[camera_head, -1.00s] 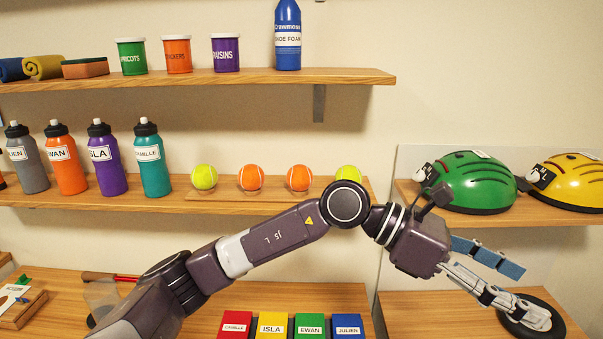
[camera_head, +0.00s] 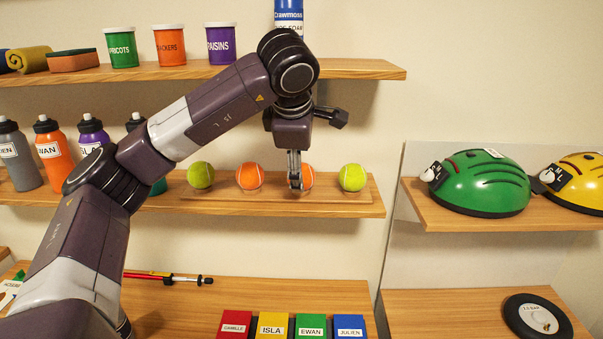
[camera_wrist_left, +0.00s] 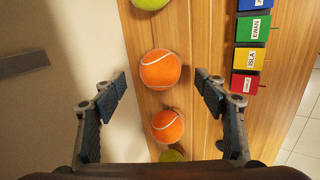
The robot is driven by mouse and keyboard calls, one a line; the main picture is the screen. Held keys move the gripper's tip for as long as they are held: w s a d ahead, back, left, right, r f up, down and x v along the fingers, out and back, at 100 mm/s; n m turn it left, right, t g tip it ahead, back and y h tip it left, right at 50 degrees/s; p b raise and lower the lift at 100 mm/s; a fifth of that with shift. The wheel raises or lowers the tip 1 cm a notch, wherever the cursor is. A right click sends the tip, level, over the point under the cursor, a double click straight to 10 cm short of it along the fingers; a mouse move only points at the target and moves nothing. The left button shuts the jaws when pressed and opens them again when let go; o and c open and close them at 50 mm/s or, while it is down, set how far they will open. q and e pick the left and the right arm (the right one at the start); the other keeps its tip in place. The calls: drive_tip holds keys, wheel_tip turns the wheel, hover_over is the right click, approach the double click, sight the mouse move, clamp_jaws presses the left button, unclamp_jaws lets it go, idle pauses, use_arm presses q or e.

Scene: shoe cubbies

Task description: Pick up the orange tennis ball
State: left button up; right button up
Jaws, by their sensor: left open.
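Two orange tennis balls sit between two yellow-green ones on a wooden strip on the middle shelf. The left orange ball (camera_head: 250,176) is clear in the head view; the right orange ball (camera_head: 308,177) is partly hidden behind my left gripper (camera_head: 295,183). In the left wrist view the gripper (camera_wrist_left: 161,86) is open and empty. The right orange ball (camera_wrist_left: 160,69) appears between and beyond its fingers, with no contact visible. The left orange ball (camera_wrist_left: 167,126) is lower, nearer the palm. My right gripper is not in view.
Yellow-green balls (camera_head: 201,175) (camera_head: 352,177) flank the orange ones. Several bottles (camera_head: 55,155) stand left on this shelf, one partly behind my arm. An upper shelf (camera_head: 365,69) with canisters overhangs. Labelled boxes (camera_head: 272,326) are below; helmets (camera_head: 480,180) are right.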

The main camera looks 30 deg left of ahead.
use_arm(q)
drive_tip(key=p+x, duration=0.1)
drive_tip(key=x, duration=0.2)
drive_tip(key=shift+w+a+f, duration=0.1)
drive_tip(key=shift+a+f, duration=0.05)
drive_tip(key=shift+f, duration=0.05)
drive_tip(key=shift+w+f, duration=0.15)
drive_tip(key=shift+f, duration=0.05)
drive_tip(key=c, duration=1.2)
